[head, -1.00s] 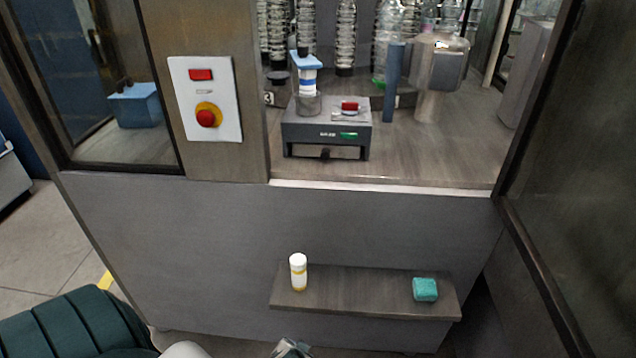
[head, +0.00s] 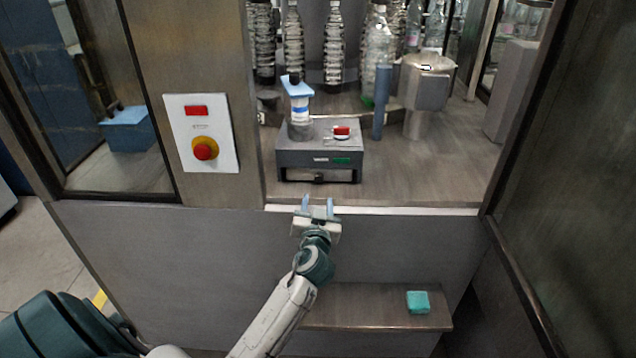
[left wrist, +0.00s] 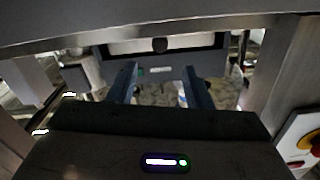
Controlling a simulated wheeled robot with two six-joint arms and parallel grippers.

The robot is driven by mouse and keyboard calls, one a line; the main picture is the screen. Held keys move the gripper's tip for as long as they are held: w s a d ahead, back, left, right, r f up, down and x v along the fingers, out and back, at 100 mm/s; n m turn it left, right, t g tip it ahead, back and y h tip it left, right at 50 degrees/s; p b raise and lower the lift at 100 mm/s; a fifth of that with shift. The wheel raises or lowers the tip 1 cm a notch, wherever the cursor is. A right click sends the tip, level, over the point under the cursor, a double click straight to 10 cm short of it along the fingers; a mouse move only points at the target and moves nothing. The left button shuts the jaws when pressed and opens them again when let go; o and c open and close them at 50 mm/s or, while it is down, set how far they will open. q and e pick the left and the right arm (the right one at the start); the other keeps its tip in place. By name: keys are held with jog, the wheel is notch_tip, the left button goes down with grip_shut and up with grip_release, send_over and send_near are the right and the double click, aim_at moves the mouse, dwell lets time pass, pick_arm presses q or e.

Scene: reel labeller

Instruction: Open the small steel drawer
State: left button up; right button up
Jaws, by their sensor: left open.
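The small steel drawer (head: 335,177) is a low front under the grey labeller (head: 346,157), with a dark knob (head: 319,178) at its middle. It looks shut. My left gripper (head: 318,205) is open and empty, its two blue fingers pointing up toward the drawer from just in front of the cabinet's opening edge. In the left wrist view, which looks upside down, the pale drawer front (left wrist: 188,44) and dark knob (left wrist: 160,45) show beyond the open fingers (left wrist: 160,72), apart from them and roughly centred between them. My right gripper is out of view.
A pale sill (head: 400,211) edges the opening. A blue post (head: 381,102) and a steel vessel (head: 428,80) stand right of the labeller, bottles behind. A button panel (head: 202,132) is at left. A teal block (head: 418,302) lies on the lower shelf (head: 375,318).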

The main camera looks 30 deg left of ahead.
aim_at(319, 181)
pick_arm(q)
jog(key=p+x, duration=0.2)
jog(key=x, duration=0.6)
jog(key=shift+a, duration=0.1)
jog(key=shift+f, duration=0.1)
grip_shut()
